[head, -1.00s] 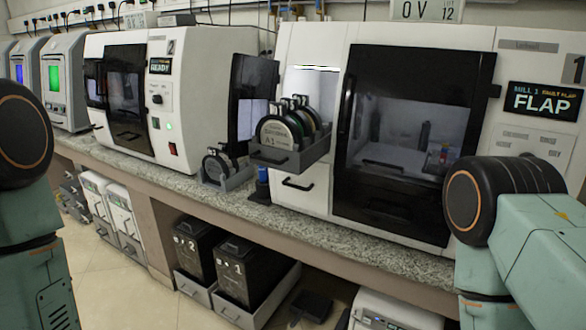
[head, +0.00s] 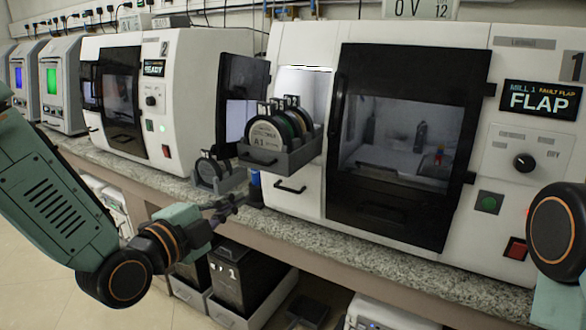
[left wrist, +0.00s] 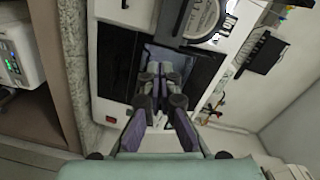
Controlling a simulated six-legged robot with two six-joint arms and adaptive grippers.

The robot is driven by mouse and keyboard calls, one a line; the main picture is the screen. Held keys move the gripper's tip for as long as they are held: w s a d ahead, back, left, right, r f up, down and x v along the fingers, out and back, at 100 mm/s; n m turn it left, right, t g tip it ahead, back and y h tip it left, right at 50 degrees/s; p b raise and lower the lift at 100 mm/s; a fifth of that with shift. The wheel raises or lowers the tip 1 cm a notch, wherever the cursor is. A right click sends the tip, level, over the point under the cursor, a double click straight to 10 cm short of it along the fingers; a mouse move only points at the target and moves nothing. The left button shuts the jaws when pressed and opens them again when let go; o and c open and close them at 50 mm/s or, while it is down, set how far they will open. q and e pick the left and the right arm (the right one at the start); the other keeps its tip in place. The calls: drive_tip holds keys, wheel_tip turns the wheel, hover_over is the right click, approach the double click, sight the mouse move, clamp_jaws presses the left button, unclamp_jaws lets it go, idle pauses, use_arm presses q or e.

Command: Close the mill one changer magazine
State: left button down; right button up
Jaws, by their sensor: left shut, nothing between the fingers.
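Mill one (head: 300,50) is the white machine on the right, with a "FLAP" display. Its changer magazine (head: 285,160) is a grey drawer sticking out of the left part of the front, holding several upright discs, the front one marked A1. My left gripper (head: 238,200) is shut and empty, below and left of the magazine and apart from it in the head view. In the left wrist view the shut fingers (left wrist: 162,72) point toward the mill front, and the magazine's disc (left wrist: 203,18) shows at the top. My right gripper is out of view.
A second rack of discs (head: 217,175) stands on the speckled counter (head: 350,245) left of the magazine. A black panel (head: 242,95) stands out beside mill one's left side. Mill one's dark door (head: 400,140) is closed. Black bins (head: 240,275) sit below the counter.

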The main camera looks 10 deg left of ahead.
use_arm(q)
drive_tip(key=m, duration=0.2)
drive_tip(key=m+b, duration=0.1)
drive_tip(key=m, duration=0.1)
approach(283, 163)
drive_tip(key=shift+t, duration=0.3)
drive_tip(key=x, duration=0.5)
drive_tip(key=shift+w+d+f, duration=0.1)
drive_tip(key=shift+d+f, duration=0.05)
drive_tip(key=shift+f, duration=0.15)
drive_tip(key=shift+w+d+n, duration=0.15)
drive_tip(key=shift+w+n, duration=0.15)
drive_tip(key=shift+w, duration=0.5)
